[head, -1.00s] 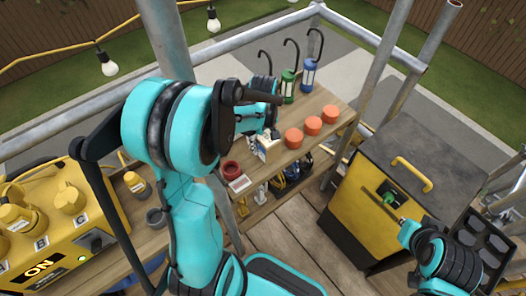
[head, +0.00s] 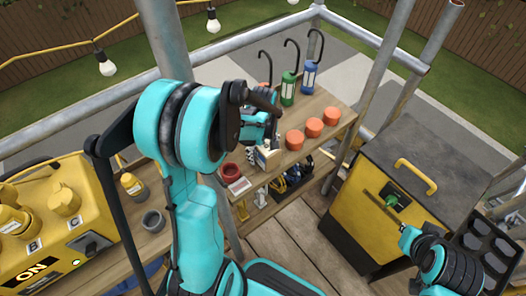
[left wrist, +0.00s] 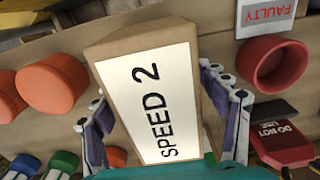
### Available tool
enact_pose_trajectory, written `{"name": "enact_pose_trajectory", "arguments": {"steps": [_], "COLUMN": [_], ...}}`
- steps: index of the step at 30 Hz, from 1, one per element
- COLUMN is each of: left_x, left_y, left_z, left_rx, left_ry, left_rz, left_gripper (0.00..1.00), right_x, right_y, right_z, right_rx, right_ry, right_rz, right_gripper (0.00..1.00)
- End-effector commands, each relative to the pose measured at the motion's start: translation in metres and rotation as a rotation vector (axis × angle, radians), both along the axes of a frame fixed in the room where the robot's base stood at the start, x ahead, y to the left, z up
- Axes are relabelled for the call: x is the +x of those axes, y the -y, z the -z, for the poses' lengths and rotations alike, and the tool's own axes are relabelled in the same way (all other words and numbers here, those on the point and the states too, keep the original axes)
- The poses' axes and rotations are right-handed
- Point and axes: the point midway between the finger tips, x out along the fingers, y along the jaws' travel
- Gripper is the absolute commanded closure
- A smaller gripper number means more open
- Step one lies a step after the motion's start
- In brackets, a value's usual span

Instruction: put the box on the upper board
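The box (left wrist: 150,95) is tan with a white label reading "SPEED 2" and fills the middle of the left wrist view. My left gripper (left wrist: 160,108) has a finger on each side of it and appears shut on it. In the head view the box (head: 267,158) shows just below the left gripper, near the front edge of the upper board (head: 328,103); whether it touches the board is unclear. My right gripper (head: 404,232) is near the front of a yellow machine; its fingers are too small to read.
A red cup (head: 230,172) and a white "FAULTY" card (head: 240,187) lie left of the box. The yellow machine (head: 360,220) stands right. Metal poles (head: 375,80) rise around the shelf.

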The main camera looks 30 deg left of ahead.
Motion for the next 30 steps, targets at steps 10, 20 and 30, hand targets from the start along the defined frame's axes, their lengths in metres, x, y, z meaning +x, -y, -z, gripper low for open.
{"name": "enact_pose_trajectory", "arguments": {"steps": [10,20,30], "left_x": [0.0,0.0,-0.002], "left_y": [0.0,0.0,0.002], "left_z": [-0.013,-0.086,-0.125], "left_rx": [0.0,0.0,0.001], "left_ry": [0.0,0.0,0.007], "left_rz": [0.0,0.0,0.015], "left_gripper": [0.27,0.27,0.27], "right_x": [0.0,0.0,0.0], "right_y": [0.0,0.0,0.0], "right_z": [-0.008,-0.037,-0.049], "right_rx": [0.0,0.0,0.0], "right_ry": [0.0,0.0,0.0], "right_rz": [0.0,0.0,0.0], "right_gripper": [1.0,1.0,1.0]}}
